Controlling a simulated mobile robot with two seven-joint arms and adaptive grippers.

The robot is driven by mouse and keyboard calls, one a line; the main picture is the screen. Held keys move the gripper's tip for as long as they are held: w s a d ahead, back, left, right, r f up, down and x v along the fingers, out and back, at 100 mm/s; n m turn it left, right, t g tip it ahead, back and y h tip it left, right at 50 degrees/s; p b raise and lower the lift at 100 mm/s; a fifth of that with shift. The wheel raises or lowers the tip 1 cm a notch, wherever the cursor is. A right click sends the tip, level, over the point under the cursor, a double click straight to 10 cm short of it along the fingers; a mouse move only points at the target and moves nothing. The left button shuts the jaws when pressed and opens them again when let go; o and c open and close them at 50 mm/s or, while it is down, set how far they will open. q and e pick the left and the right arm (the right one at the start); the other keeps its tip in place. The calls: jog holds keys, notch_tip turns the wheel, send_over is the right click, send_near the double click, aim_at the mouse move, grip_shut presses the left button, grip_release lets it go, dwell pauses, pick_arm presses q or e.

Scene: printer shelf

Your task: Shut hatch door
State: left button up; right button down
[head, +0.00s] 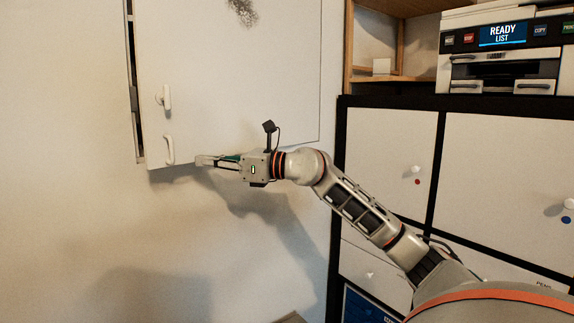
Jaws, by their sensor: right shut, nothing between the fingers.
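The hatch door (235,75) is a flat white panel on the wall, with a dark smudge near its top. Two white handles sit near its left edge: an upper handle (164,97) and a lower handle (169,150). A dark gap (135,95) shows along the door's left edge, so the door stands slightly ajar. My right gripper (200,160) is shut and empty, pointing left at the door's bottom edge, right of the lower handle. I cannot tell whether it touches the door. My left gripper is not in view.
A black-framed cabinet (342,170) with white doors stands on the right. A printer (500,55) with a lit screen sits on top of it, beside a wooden shelf (350,45). The wall (70,230) below and left of the hatch is clear.

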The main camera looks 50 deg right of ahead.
jog(key=shift+w+d+p, duration=0.1)
jog(key=shift+w+p, duration=0.7)
jog(key=shift+w, duration=0.85)
